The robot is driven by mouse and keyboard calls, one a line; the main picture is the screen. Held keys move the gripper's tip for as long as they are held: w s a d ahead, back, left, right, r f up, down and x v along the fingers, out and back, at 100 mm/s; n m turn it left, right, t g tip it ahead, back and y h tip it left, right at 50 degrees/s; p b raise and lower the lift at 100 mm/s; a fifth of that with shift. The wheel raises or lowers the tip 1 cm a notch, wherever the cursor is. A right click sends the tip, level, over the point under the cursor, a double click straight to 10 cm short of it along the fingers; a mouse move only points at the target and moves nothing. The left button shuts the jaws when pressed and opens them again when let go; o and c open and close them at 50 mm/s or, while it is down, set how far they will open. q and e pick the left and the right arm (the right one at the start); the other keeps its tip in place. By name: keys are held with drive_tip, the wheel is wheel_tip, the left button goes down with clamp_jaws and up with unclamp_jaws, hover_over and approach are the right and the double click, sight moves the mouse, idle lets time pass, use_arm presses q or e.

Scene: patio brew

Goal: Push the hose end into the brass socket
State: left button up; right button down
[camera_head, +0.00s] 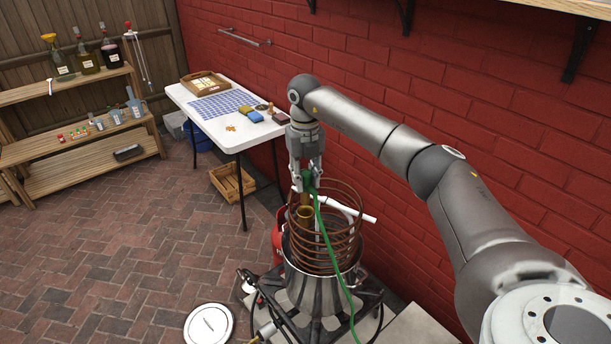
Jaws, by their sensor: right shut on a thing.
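My right gripper (307,178) points down above a copper coil that stands in a steel pot. It is shut on the end of a green hose (325,235), which hangs down over the coil and the front of the pot. A brass socket (305,212) stands upright inside the coil, just below the gripper. The fingers partly hide the hose end, and I cannot tell whether it touches the socket. My left gripper is not in view.
The copper coil (348,227) rises from the pot (311,290) on a dark burner stand. A white tube (352,208) sticks out beside the gripper. A round lid (208,325) lies on the brick floor. A white table (186,99) and wooden shelves (82,146) stand farther back.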

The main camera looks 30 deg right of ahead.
sight(305, 197)
drive_tip(key=shift+f+b, duration=0.3)
drive_tip(key=shift+f, duration=0.25)
drive_tip(key=shift+f, duration=0.15)
idle(0.5)
drive_tip(key=shift+f, duration=0.35)
drive_tip(key=shift+f+b, duration=0.15)
drive_tip(key=shift+b, duration=0.15)
drive_tip(key=shift+f+b, duration=0.45)
drive_tip(key=shift+f, duration=0.35)
drive_tip(key=shift+f, duration=0.35)
drive_tip(key=shift+f+b, duration=0.8)
drive_tip(key=shift+f, duration=0.3)
